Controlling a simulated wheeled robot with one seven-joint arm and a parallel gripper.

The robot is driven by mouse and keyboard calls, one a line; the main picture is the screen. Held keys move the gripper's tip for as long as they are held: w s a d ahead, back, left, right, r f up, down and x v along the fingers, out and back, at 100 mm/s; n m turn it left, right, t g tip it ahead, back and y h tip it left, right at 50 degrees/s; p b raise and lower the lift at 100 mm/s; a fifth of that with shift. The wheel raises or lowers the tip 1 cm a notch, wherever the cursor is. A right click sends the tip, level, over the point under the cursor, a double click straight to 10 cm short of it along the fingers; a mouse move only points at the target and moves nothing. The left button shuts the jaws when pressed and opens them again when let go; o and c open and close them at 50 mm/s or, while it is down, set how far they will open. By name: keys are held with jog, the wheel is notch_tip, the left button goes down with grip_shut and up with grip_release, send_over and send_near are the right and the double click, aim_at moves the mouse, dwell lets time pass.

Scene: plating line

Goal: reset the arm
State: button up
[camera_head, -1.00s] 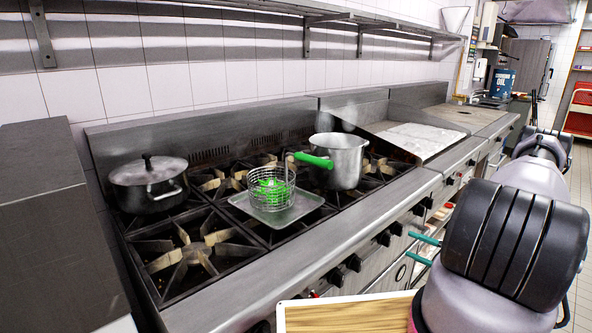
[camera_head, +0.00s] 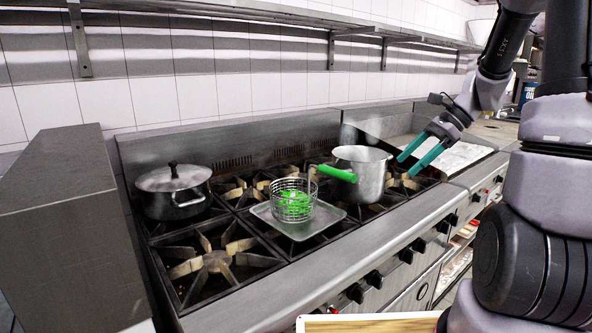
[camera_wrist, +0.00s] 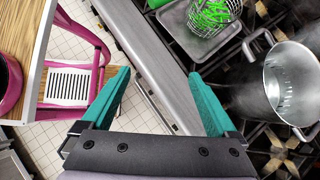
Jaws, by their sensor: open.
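My gripper (camera_head: 416,152) has teal fingers and is open and empty. In the head view it hangs over the right part of the stove, just right of the steel pot. It also shows in the wrist view (camera_wrist: 160,102), with its fingers spread wide above the stove's front edge. My arm rises at the right of the head view.
A wire basket (camera_head: 293,203) of green food sits on a metal tray (camera_head: 262,212). A lidded pot (camera_head: 172,194) stands left. A wall shelf (camera_head: 260,12) runs above.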

jog(key=s+a+r+n+t+h, duration=0.4)
jog(key=s+r+n+t+h, duration=0.2)
jog(key=s+r+n, duration=0.7)
jog(key=shift+s+r+n, duration=0.4)
jog(key=shift+s+r, duration=0.4)
jog(key=shift+s, duration=0.4)
jog(key=shift+a, duration=0.1)
